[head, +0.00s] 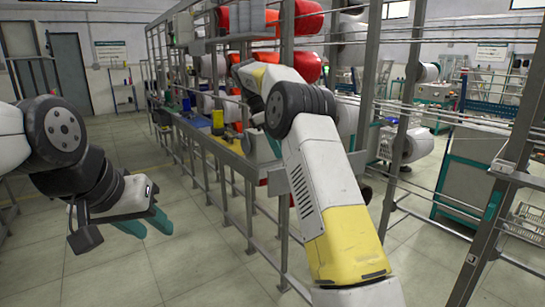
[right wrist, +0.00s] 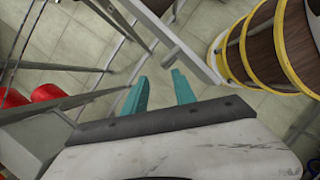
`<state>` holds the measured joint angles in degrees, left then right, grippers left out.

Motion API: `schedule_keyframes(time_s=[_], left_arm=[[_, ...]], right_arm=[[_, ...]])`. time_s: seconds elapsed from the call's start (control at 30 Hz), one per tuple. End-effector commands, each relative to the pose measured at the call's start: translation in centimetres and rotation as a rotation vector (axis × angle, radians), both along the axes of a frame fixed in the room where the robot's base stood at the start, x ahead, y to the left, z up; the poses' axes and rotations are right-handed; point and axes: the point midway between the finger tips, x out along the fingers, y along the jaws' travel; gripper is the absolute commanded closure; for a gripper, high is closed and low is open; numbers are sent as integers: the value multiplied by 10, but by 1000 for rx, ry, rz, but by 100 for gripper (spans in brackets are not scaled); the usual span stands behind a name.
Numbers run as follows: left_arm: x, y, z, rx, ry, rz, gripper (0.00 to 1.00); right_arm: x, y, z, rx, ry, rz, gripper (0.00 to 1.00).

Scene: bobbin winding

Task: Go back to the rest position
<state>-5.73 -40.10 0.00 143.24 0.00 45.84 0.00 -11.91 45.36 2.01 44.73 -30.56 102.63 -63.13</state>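My left gripper (head: 156,231) hangs at the left of the head view, over the bare floor. Its two teal fingers look apart, with nothing between them. In the right wrist view my right gripper (right wrist: 158,84) shows two teal fingers spread apart. Only floor and metal bars show behind them, and no object is held.
A metal rack (head: 224,148) with a shelf and red and white bobbins runs close beside my right arm. More frame posts (head: 499,190) stand at the right. The right wrist view shows a brown drum with yellow bands (right wrist: 262,48). The floor (head: 140,265) at left is clear.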

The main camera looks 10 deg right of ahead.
Motion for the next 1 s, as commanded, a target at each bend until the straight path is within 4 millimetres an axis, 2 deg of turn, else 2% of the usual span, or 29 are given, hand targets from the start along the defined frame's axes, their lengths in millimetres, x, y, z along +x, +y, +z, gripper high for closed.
schedule_keyframes(time_s=[0.37, 0.53, 0.67, 0.77, 0.9, 1.0], left_arm=[[0, 0, 0, 0, 0, 0, 64], [0, 0, 0, 0, 0, 0, 64], [0, 0, 0, 0, 0, 0, 64], [0, 0, 0, 0, 0, 0, 64], [0, 0, 0, 0, 0, 0, 64], [0, 0, 0, 0, 0, 0, 64]], right_arm=[[-1, 1, 3, 1, -1, -2, 67], [-14, -4, 22, 30, -59, -43, 67], [-43, -11, 48, 91, -156, -129, 67], [-73, -15, 63, 152, -239, -216, 67], [-122, -18, 77, 247, -345, -351, 67], [-160, -18, 80, 319, -414, -458, 67]])
